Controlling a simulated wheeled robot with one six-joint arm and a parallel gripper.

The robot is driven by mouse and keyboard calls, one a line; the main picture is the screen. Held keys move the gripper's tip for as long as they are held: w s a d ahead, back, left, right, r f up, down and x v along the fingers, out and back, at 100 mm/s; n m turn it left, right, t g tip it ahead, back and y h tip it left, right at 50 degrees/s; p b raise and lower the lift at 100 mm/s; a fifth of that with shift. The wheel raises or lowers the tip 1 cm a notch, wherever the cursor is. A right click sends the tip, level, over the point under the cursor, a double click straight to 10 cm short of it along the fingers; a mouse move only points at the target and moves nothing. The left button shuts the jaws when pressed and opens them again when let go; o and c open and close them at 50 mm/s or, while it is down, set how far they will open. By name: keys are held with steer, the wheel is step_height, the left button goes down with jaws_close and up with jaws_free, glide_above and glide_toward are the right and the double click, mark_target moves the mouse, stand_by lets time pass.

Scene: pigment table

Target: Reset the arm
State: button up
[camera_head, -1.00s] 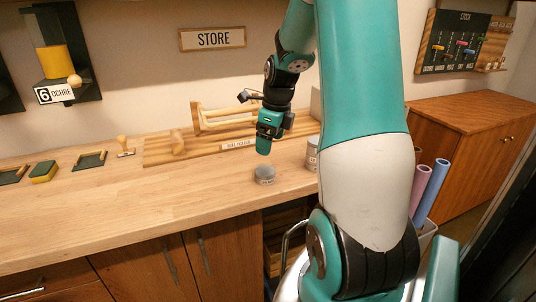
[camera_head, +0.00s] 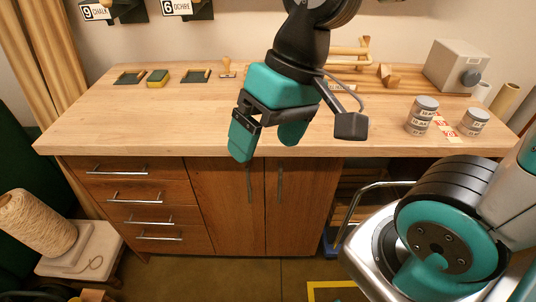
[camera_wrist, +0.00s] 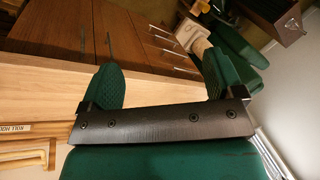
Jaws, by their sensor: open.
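My gripper (camera_head: 266,140) hangs in front of the table's front edge in the head view, its two teal fingers apart and nothing between them. In the wrist view my gripper (camera_wrist: 160,86) also shows its two green fingers spread, with the wooden table top (camera_wrist: 40,82) and cabinet front behind.
A twine spool (camera_head: 38,222) sits on a stool at left. The left table top is mostly clear.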

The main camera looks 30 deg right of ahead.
steer(key=s+n, duration=0.1)
steer(key=s+a+n, duration=0.1)
steer(key=n, duration=0.1)
steer(key=s+a+n, duration=0.1)
steer(key=s+n, duration=0.1)
steer(key=shift+a+g, duration=0.25)
steer(key=shift+g, duration=0.05)
